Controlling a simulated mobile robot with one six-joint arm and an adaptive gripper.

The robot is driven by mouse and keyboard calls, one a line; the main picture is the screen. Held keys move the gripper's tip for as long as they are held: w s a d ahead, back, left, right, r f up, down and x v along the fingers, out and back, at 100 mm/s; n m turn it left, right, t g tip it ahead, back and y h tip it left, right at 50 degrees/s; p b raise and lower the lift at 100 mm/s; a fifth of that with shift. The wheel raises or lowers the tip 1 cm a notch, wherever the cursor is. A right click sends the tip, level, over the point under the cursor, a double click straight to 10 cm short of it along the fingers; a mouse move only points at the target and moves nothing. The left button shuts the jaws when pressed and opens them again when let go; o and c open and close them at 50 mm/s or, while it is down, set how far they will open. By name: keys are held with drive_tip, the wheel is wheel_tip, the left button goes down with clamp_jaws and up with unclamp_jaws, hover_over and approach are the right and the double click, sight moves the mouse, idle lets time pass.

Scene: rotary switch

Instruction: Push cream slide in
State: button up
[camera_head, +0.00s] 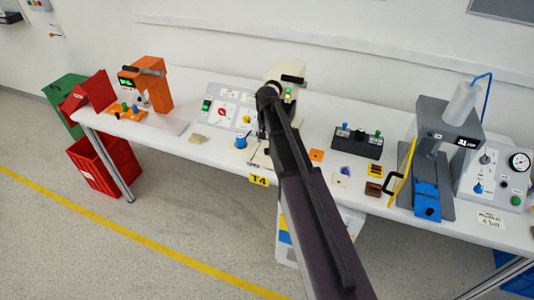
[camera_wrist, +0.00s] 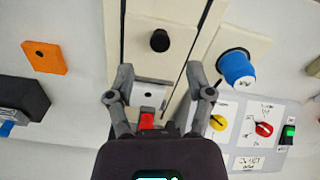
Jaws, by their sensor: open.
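The cream slide (camera_wrist: 162,42) shows at the top middle of the wrist view, with a round black knob on it. Beneath it in that view lies a metal plate with a hole (camera_wrist: 150,94) and a red part (camera_wrist: 147,119). My gripper (camera_wrist: 158,76) is open, its two fingers spread either side of the plate and below the black knob in the picture. I cannot tell whether a finger touches the slide. In the head view the cream press (camera_head: 288,70) stands behind my arm, which hides my gripper and most of the slide.
A switch panel (camera_head: 228,107) lies left of the press. An orange square (camera_head: 316,155) and a black box with levers (camera_head: 357,142) lie to the right.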

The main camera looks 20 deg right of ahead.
sight(267, 150)
drive_tip(key=shift+f+b, duration=2.45)
drive_tip(key=shift+f, duration=0.3)
